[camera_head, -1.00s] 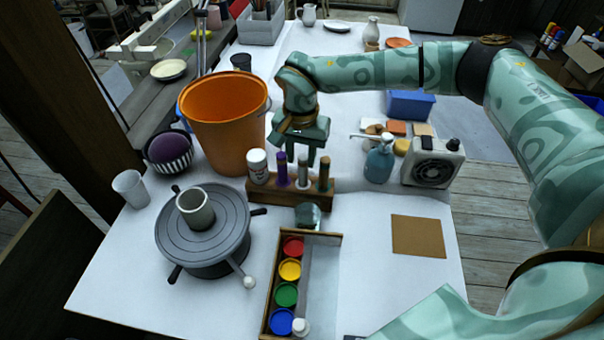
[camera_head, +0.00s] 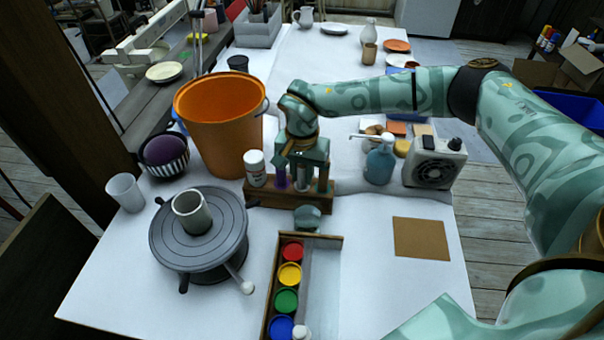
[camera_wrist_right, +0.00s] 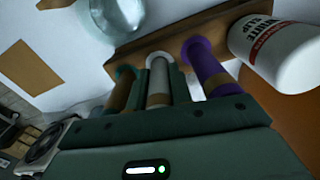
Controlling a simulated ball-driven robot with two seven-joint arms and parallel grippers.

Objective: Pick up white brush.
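The white brush (camera_head: 301,183) stands upright in the wooden rack (camera_head: 262,195), between a purple brush (camera_head: 281,177) and a brown one that my gripper partly hides. My right gripper (camera_head: 303,176) is lowered over the rack, pointing down. In the right wrist view the white brush (camera_wrist_right: 158,78) stands between its two green fingers, the purple brush (camera_wrist_right: 205,65) and the brown brush (camera_wrist_right: 121,90) outside them. The fingers look apart, one on each side of the white handle; whether either touches it is hard to tell. My left gripper is out of view.
A white bottle (camera_head: 254,168) stands at the rack's left end, with the orange bucket (camera_head: 222,140) behind it. The paint box (camera_head: 338,241) lies in front, the turntable (camera_head: 165,240) at left. A blue-grey pump bottle (camera_head: 379,165) stands right of the rack.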

